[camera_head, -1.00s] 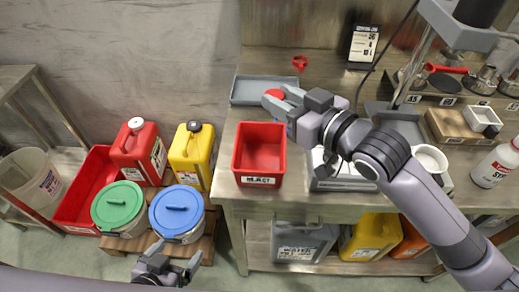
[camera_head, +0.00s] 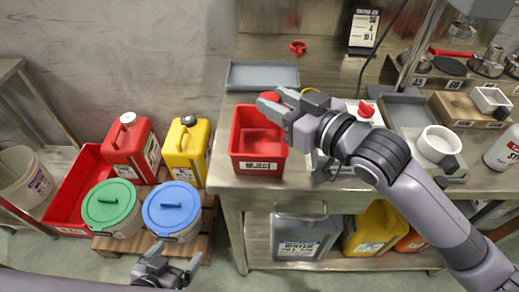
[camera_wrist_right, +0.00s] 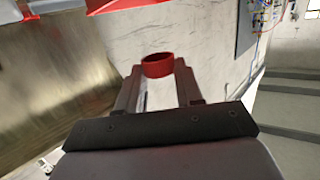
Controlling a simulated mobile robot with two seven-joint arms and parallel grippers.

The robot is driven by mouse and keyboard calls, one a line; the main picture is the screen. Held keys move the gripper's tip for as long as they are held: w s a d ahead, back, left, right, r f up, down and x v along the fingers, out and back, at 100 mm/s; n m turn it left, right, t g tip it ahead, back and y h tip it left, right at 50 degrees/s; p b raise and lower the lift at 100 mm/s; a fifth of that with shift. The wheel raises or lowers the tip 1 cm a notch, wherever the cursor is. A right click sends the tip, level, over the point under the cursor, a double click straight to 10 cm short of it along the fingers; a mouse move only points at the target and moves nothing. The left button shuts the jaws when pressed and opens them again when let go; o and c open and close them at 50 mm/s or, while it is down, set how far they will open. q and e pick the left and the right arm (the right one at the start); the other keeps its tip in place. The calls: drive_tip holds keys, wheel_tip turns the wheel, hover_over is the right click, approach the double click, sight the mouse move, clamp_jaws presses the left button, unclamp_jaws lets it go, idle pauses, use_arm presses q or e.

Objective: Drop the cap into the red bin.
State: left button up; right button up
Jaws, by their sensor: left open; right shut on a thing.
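The red cap (camera_head: 269,98) is held between the fingertips of my right gripper (camera_head: 272,103). In the right wrist view the cap (camera_wrist_right: 158,65) looks like a short red cylinder gripped between both fingers. The red bin (camera_head: 258,167), labelled REJECT, stands at the left front of the steel bench. The cap and fingertips appear over the bin's far right part; their height above it is hard to judge. A red edge, likely the bin, shows at the top of the right wrist view. My left gripper (camera_head: 172,268) is open and empty, low near the floor.
A grey tray (camera_head: 262,76) lies behind the bin, with a red ring (camera_head: 298,47) beyond it. A white cup (camera_head: 438,142) stands right on the bench. Below left are a red floor tray (camera_head: 75,190), red and yellow canisters, and green-lidded and blue-lidded buckets.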

use_arm(q)
drive_tip(key=shift+f, duration=0.6)
use_arm(e)
drive_tip(key=shift+f, duration=0.45)
drive_tip(key=o, duration=1.2)
drive_tip(key=shift+c, duration=0.2)
use_arm(q)
drive_tip(key=shift+b, duration=0.35)
use_arm(e)
drive_tip(key=v, duration=0.7)
